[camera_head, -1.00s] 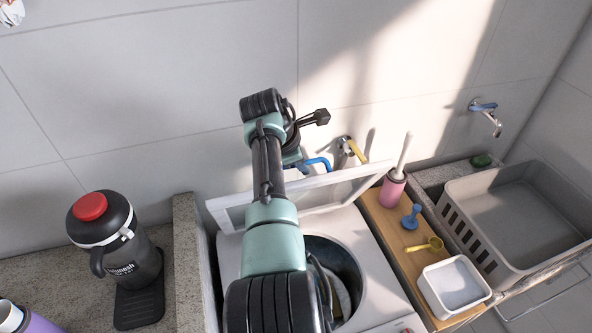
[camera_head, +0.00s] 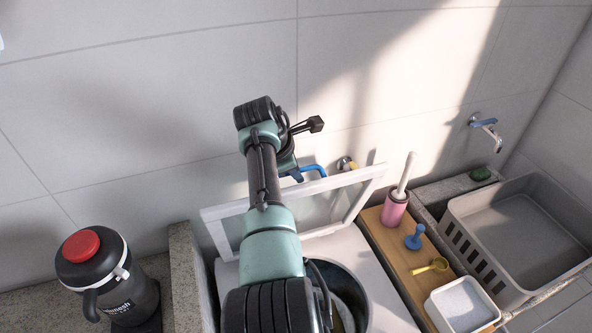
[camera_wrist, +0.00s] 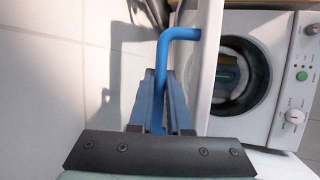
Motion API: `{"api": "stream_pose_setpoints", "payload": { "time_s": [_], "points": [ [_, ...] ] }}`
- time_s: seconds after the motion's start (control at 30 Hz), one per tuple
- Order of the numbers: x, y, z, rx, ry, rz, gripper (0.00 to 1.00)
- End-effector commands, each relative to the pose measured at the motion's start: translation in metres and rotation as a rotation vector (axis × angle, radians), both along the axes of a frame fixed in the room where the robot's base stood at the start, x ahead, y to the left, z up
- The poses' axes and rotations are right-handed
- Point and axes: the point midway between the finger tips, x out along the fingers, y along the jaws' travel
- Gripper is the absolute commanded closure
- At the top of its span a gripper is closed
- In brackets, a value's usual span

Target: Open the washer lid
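The washer (camera_head: 375,285) is below my arm with its round drum opening partly showing. Its framed lid (camera_head: 365,175) stands raised at a steep tilt, near the wall. In the wrist view the lid (camera_wrist: 207,75) shows edge-on, left of the washer top (camera_wrist: 280,130). My gripper (camera_wrist: 160,78) is on the wall side of the lid, its blue fingers close together beside it. A bent blue tube (camera_wrist: 176,35) runs at the fingers towards the lid edge; whether it is gripped is unclear. In the head view the arm hides most of the gripper.
A black jug with a red cap (camera_head: 110,290) stands at left. A wooden board (camera_head: 400,250) right of the washer holds a pink brush holder (camera_head: 394,208) and a white tub (camera_head: 462,305). A grey basket (camera_head: 520,230) is further right. The tiled wall is close behind.

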Motion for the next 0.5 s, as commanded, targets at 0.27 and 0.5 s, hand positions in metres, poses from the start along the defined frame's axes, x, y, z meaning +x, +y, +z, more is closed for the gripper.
{"api": "stream_pose_setpoints", "payload": {
  "time_s": [0.27, 0.5],
  "points": [
    [0.0051, 0.0034, 0.0067, 0.004, -0.022, 0.008, 0.54],
    [0.0038, 0.0023, 0.0047, 0.003, -0.017, 0.006, 0.54]
  ]
}}
